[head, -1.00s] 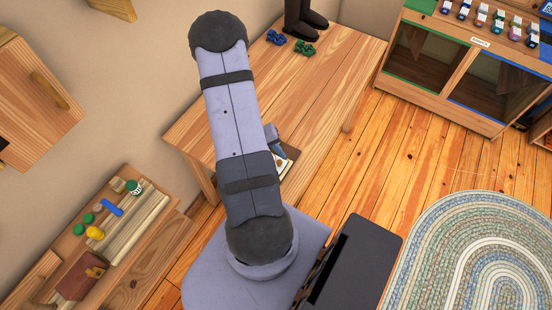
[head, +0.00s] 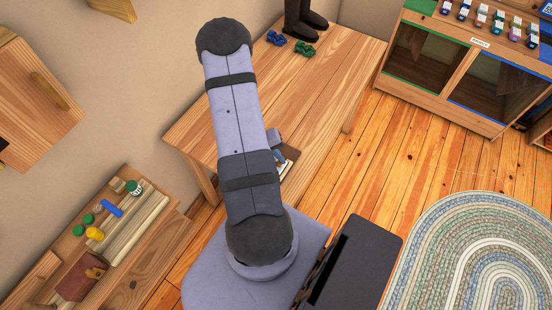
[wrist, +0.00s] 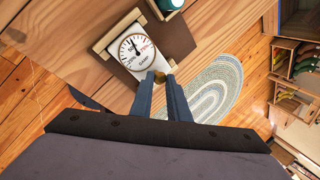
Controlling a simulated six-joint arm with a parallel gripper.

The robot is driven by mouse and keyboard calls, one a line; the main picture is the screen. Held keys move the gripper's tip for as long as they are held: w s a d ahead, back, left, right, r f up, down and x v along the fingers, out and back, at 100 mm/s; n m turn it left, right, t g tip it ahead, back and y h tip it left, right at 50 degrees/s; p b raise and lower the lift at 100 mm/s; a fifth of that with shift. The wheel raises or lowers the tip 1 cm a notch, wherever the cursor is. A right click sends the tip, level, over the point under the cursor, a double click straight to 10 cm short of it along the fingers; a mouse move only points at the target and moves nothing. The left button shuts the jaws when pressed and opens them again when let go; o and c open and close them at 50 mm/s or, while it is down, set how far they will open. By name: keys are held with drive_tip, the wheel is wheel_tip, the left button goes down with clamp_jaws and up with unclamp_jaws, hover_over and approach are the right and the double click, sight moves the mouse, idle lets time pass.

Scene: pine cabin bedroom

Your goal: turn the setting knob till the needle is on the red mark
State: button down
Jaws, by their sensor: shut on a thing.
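A white dial (wrist: 136,47) with black and red print sits on a brown board (wrist: 170,42) on the wooden table in the wrist view. Its thin dark needle points toward the upper part of the scale; I cannot tell exactly how it lies to the red mark. A small brass knob (wrist: 160,76) stands at the dial's near edge. My gripper (wrist: 162,82) is shut on the knob, with one finger on each side. In the head view my arm hides most of the board and the knob.
A green-topped item (wrist: 170,4) stands at the board's far edge. The wooden table (head: 320,75) bears a blue and a green item and dark boots (head: 304,22) at its back. A side shelf (head: 150,225) holds small jars. A braided rug (head: 480,255) lies on the floor.

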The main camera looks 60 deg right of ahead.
drive_tip(key=shift+r+m+p, duration=0.1)
drive_tip(key=shift+m+p, duration=0.5)
drive_tip(key=shift+p, duration=0.2)
drive_tip(key=shift+w+d+r+m+g+y+p, duration=0.15)
drive_tip(key=shift+m+g+y+p, duration=0.3)
drive_tip(key=shift+m+p, duration=0.55)
drive_tip(key=m, duration=0.1)
drive_tip(key=m+y+p, duration=0.1)
drive_tip(key=m, duration=0.1)
drive_tip(key=shift+d+f+y, duration=0.2)
drive_tip(key=shift+f+y, duration=0.05)
drive_tip(key=shift+f, duration=0.05)
drive_tip(key=m+b, duration=0.1)
drive_tip(key=m, duration=0.1)
drive_tip(key=m+y+b, duration=0.1)
drive_tip(key=m, duration=0.1)
drive_tip(key=m+y, duration=0.1)
drive_tip(key=shift+d+f+m+b, duration=0.15)
drive_tip(key=shift+d+m+b, duration=0.15)
drive_tip(key=shift+m+b, duration=0.1)
drive_tip(key=shift+d+m+y+b, duration=0.15)
drive_tip(key=shift+m+y+b, duration=0.8)
drive_tip(key=shift+m, duration=0.95)
drive_tip(key=shift+r, duration=0.2)
drive_tip(key=c, duration=1.7)
unclamp_jaws()
